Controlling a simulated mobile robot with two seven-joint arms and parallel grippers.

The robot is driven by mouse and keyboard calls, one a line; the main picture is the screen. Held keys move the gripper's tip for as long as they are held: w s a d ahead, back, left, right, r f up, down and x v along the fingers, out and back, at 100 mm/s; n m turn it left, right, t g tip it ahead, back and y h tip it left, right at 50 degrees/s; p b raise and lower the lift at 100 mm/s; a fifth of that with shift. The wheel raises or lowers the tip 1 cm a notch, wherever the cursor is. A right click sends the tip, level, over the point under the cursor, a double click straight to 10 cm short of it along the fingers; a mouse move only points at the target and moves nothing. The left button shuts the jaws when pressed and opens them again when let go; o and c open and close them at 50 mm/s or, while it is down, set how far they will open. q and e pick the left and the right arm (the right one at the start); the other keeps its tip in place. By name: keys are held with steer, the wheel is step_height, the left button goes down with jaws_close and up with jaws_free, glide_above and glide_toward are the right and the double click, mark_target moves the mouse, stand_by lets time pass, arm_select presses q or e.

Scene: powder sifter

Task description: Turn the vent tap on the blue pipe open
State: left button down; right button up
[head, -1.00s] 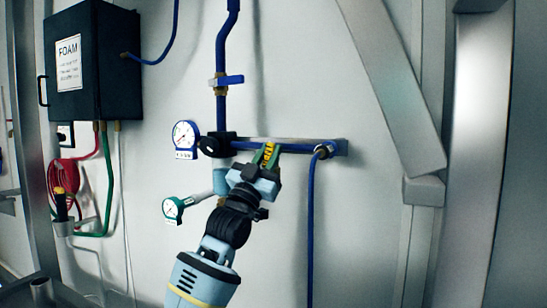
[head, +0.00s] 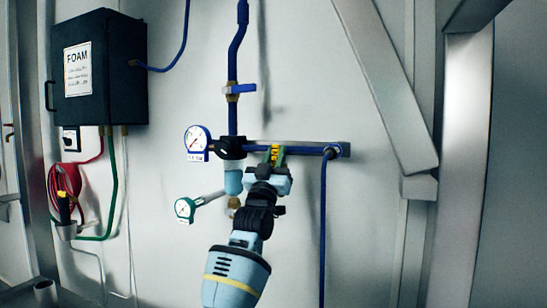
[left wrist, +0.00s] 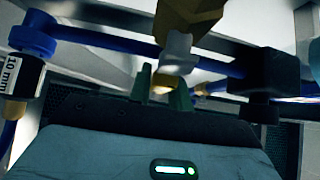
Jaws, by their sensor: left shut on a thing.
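The blue pipe (head: 233,115) runs down the wall to a black fitting (head: 231,147), and a horizontal blue run (head: 305,150) goes right from it. My left gripper (head: 273,157) is at this horizontal run, its green fingers shut on a small piece with a yellow part that I take as the vent tap (head: 275,152). Most of it is hidden by the fingers. In the left wrist view the gripper (left wrist: 162,88) reaches to the pipe (left wrist: 110,40), with a brass-coloured and grey fitting (left wrist: 178,46) above. Whether the tap is open cannot be told. My right gripper is not in view.
A blue-lever valve (head: 240,89) is higher on the pipe. A blue-rimmed gauge (head: 197,139) and a green-rimmed gauge (head: 184,208) are left of the gripper. A black FOAM box (head: 98,68) hangs upper left. A slanted metal beam (head: 385,85) is at right.

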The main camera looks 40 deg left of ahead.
mark_target(274, 158)
arm_select(q)
steer(key=shift+s+a+r, duration=0.1)
steer(key=shift+s+r, duration=0.1)
steer(key=shift+r, duration=0.15)
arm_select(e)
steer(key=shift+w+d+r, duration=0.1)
arm_select(q)
steer(key=c, duration=1.3)
jaws_free()
steer(key=shift+f, duration=0.1)
steer(key=shift+c, duration=0.2)
steer(key=shift+o, duration=0.3)
steer(key=shift+w+f, duration=0.1)
steer(key=shift+f, duration=0.15)
steer(key=b+v, duration=0.1)
steer(key=v, duration=0.5)
steer(key=shift+f, duration=0.25)
steer(key=shift+s+d+f, duration=0.25)
steer(key=shift+s+f, duration=0.05)
steer(key=shift+s, duration=0.35)
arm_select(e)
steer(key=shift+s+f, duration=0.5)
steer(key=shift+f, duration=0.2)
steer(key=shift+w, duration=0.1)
